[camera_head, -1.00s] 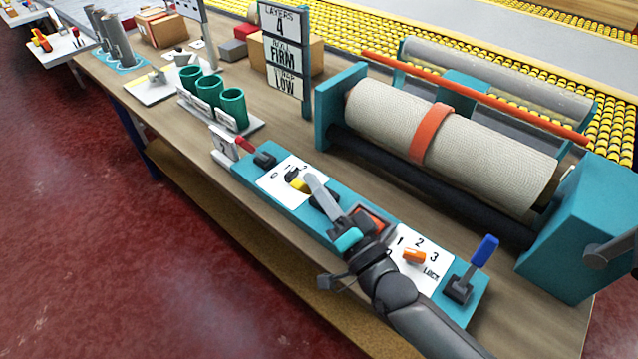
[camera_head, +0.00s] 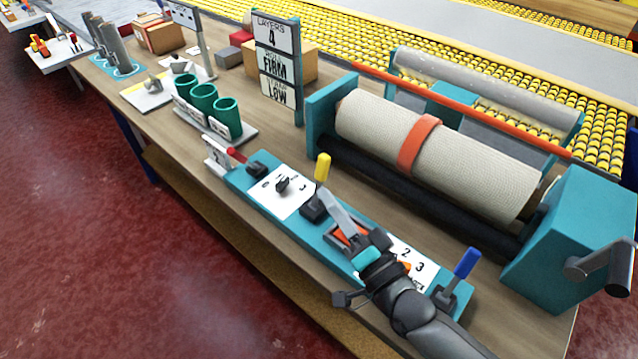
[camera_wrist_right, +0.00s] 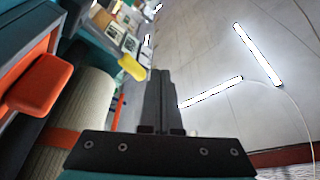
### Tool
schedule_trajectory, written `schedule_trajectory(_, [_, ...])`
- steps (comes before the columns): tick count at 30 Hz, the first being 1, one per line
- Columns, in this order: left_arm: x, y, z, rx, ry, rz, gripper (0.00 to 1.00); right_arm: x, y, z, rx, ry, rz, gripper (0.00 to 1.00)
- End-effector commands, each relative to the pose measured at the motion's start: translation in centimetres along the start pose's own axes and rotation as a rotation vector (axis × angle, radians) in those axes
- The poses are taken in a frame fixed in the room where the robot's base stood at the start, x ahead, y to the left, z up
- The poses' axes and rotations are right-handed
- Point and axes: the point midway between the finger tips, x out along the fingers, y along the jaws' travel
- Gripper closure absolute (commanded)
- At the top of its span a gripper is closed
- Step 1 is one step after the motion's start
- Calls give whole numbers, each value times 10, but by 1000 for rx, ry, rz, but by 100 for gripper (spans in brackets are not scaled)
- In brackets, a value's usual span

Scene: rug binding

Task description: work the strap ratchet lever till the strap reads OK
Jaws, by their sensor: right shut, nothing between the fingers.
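The yellow-handled lever (camera_head: 322,167) stands upright on the teal control panel (camera_head: 240,180). My right gripper (camera_head: 327,196) is shut and empty, its fingertips just right of and below the yellow handle. In the right wrist view the shut fingers (camera_wrist_right: 160,100) point past the yellow handle (camera_wrist_right: 133,67), apart from it in the picture. Contact with the lever's stem cannot be told. The orange strap (camera_head: 418,145) circles the cream rug roll (camera_head: 460,165). My left gripper is out of view.
A blue-handled lever (camera_head: 466,263), a small red-handled lever (camera_head: 236,155) and an orange button (camera_head: 350,231) are on the panel. Teal cups (camera_head: 202,97) stand behind its left end. A grey crank (camera_head: 605,268) juts from the teal housing (camera_head: 570,230).

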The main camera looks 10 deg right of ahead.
Motion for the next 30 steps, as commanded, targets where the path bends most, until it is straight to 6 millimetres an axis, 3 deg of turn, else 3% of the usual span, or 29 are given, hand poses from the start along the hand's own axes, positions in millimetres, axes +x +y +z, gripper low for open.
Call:
schedule_trajectory(3, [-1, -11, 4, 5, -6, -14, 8, -22, 0, -1, -2, -1, 2, 100])
schedule_trajectory(10, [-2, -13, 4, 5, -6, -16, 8, -47, 0, -1, -2, 1, 0, 100])
schedule_trajectory(30, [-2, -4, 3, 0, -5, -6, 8, -51, -1, -2, -2, 4, -2, 100])
